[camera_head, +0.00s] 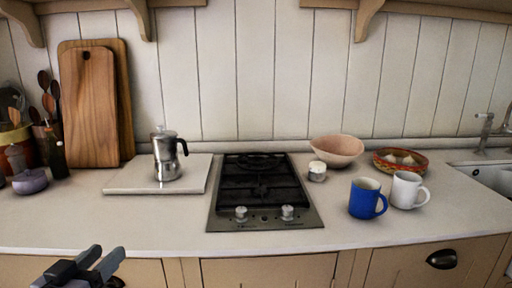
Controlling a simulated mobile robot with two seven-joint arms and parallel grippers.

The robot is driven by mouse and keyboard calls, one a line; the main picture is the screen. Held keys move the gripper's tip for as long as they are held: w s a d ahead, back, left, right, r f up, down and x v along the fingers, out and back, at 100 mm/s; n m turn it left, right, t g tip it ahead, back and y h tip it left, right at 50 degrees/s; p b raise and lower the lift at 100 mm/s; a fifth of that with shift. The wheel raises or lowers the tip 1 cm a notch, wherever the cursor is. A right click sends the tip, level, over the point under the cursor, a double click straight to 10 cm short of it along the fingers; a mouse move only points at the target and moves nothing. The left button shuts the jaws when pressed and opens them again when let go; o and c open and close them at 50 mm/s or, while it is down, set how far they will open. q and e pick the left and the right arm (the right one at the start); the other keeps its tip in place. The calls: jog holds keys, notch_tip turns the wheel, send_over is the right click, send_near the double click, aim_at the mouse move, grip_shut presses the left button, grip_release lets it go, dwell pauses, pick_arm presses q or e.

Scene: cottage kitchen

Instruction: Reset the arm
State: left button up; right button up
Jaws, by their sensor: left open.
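My left gripper (105,256) shows at the lower left, in front of the counter's front edge and below the counter top. Its fingers are apart and nothing shows between them. Only the gripper end of my left arm is in the picture. My right gripper does not show.
A moka pot (167,156) stands on a pale board (195,172), left of the gas hob (261,190). A blue mug (364,200), a white mug (406,189), a pink bowl (336,150) and a patterned bowl (399,167) stand right. The front left counter is clear.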

pick_arm(q)
jog(key=s+d+f+g+p, duration=0.1)
jog(key=s+d+f+g, duration=0.15)
jog(key=f, duration=0.55)
jog(key=s+d+f+g, duration=0.1)
jog(key=s+f, duration=0.2)
jog(key=f, duration=0.5)
jog(key=s+d+f+m+g+p, duration=0.1)
jog(key=s+d+f, duration=0.3)
jog(key=s+f, duration=0.7)
jog(key=shift+s+d+f+m+g, duration=0.4)
jog(key=shift+f+g, duration=0.15)
jog(key=shift+g, duration=0.3)
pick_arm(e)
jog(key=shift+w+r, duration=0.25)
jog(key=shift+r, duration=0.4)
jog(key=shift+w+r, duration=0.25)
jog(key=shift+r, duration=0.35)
